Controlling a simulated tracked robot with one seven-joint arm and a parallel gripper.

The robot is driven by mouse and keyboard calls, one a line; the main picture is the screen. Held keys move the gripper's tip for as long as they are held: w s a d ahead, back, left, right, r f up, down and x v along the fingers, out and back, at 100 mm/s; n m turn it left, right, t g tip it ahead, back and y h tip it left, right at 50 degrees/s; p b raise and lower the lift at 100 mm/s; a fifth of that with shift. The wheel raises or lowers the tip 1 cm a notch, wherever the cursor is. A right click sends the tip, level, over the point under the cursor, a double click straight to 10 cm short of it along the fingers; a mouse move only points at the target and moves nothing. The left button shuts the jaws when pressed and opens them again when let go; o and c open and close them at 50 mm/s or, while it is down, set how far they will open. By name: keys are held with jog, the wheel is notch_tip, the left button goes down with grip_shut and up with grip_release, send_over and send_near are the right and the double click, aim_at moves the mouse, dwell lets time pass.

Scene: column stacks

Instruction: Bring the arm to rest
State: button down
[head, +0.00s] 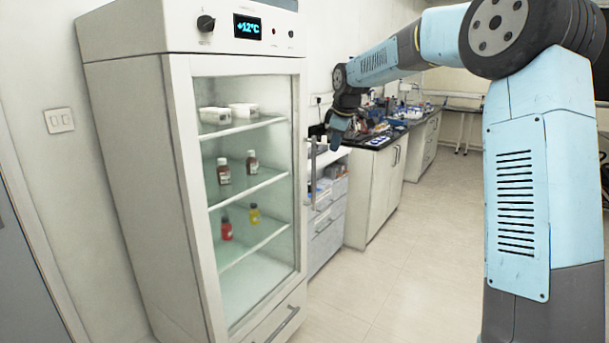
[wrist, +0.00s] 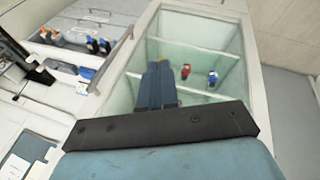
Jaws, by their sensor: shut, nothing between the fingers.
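My gripper (head: 336,140) hangs from the end of my raised blue arm in the head view, just right of the glass-fronted fridge (head: 125,150). Its fingers point down and are small there. In the wrist view, the blue fingers of my gripper (wrist: 160,82) are together with nothing between them. They appear in front of the fridge's glass front (wrist: 240,60). Whether they touch anything cannot be told.
The fridge shelves hold white trays (head: 228,113), dark-red bottles (head: 224,172), a red bottle (head: 226,229) and a yellow bottle (head: 255,214). A vertical handle (head: 313,172) stands below my gripper. A cluttered bench (head: 375,165) is behind. The floor (head: 400,260) between is clear.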

jog(key=s+d+r+m+h, duration=0.1)
jog(key=s+d+m, duration=0.15)
jog(key=s, duration=0.65)
jog(key=s+d+r+m, duration=0.2)
jog(key=s+d, duration=0.1)
jog(key=s, duration=0.6)
jog(key=s+d+r+m+h, duration=0.1)
jog(key=s+d+m, duration=0.2)
jog(key=s, duration=0.5)
jog(key=s+d+f+m, duration=0.2)
jog(key=s+f+m, duration=0.1)
jog(key=s, duration=0.7)
jog(key=s+d+f+m+t, duration=0.1)
jog(key=s+d+f+m, duration=0.2)
jog(key=s, duration=0.7)
jog(key=shift+s+d+f+m, duration=0.25)
jog(key=shift+s+f+m, duration=0.1)
jog(key=shift+f, duration=0.15)
jog(key=c, duration=1.8)
grip_release()
